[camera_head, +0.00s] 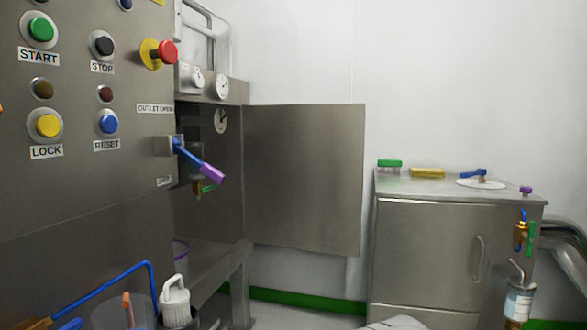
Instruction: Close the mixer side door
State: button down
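The mixer side door (304,180) is a flat grey steel panel in the middle of the head view. It stands open, swung out to the right from its left edge beside the dark opening (212,150) of the machine. The front panel (80,190) of the machine fills the left side. A blue lever with a purple grip (211,173) sticks out from the panel edge, left of the opening. My gripper is not in view, so its state and its distance from the door cannot be seen.
A steel cabinet (430,255) stands right of the door, with a green brush (389,164) and a yellow block (427,173) on top. A pale rounded shape (395,323) shows at the bottom edge. A white-topped container (175,295) and blue tubing (110,280) are at lower left.

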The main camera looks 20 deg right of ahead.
aim_at(305, 163)
jog(key=i+l, duration=0.2)
jog(key=l, duration=0.2)
jog(key=i+l+z, duration=0.1)
jog(key=l, duration=0.3)
jog(key=i+l, duration=0.25)
jog(key=l, duration=0.15)
